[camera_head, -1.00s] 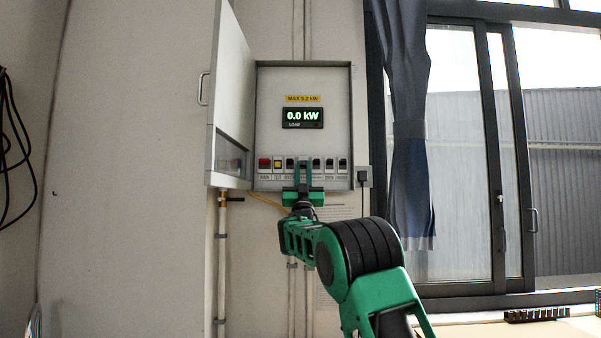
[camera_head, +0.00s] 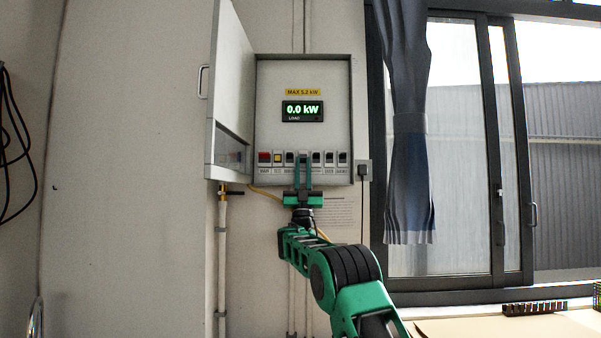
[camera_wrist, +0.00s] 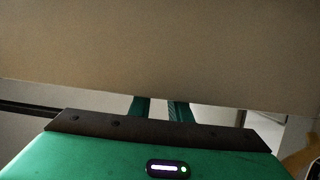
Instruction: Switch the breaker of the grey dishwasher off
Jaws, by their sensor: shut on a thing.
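The open breaker panel (camera_head: 338,100) on the wall has a row of small switches along its bottom. Their labels are too small to read, so I cannot tell which one is the dishwasher's. My gripper (camera_head: 303,160) reaches up from below to the middle of the row, its fingers shut on a breaker switch there. The fingers mostly hide that switch and its label. In the wrist view, the fingers (camera_wrist: 160,108) point away under a large beige surface, and their tips are hidden. No dishwasher is in view.
The load display (camera_head: 303,111) reads 0.0 kW, under a yellow label (camera_head: 303,92) reading MAX 5.2 kW. The panel door (camera_head: 229,85) stands open at the left. A plug (camera_head: 362,171) with a cable is close to the panel's right side. A curtain (camera_head: 408,130) hangs farther right.

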